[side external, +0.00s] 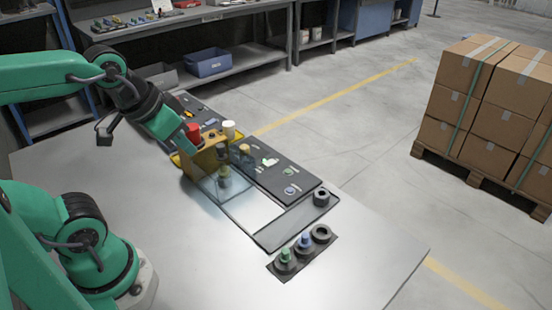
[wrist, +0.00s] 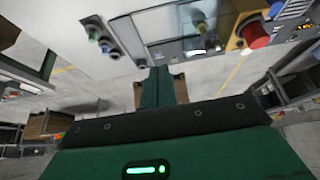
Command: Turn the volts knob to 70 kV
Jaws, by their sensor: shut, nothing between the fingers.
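I cannot pick out the volts knob or read a kV scale for certain in either view. In the wrist view, a small round blue-grey part (wrist: 275,10) lies at the top edge beside a printed panel (wrist: 293,8), too small to read. A yellow box (side external: 208,157) with a red button (side external: 193,130) stands mid-table; the button shows in the wrist view (wrist: 257,36). My gripper (side external: 186,148) is shut and empty, beside the box's left end. In the wrist view its fingers (wrist: 161,72) point up the picture, apart from the button.
A clear hood (side external: 225,183) stands beside the box. A black plate (side external: 272,267) carries green (side external: 285,255) and blue (side external: 305,240) pegs. A dark strip (side external: 300,180) holds small parts behind. The table's front left (side external: 190,260) is clear.

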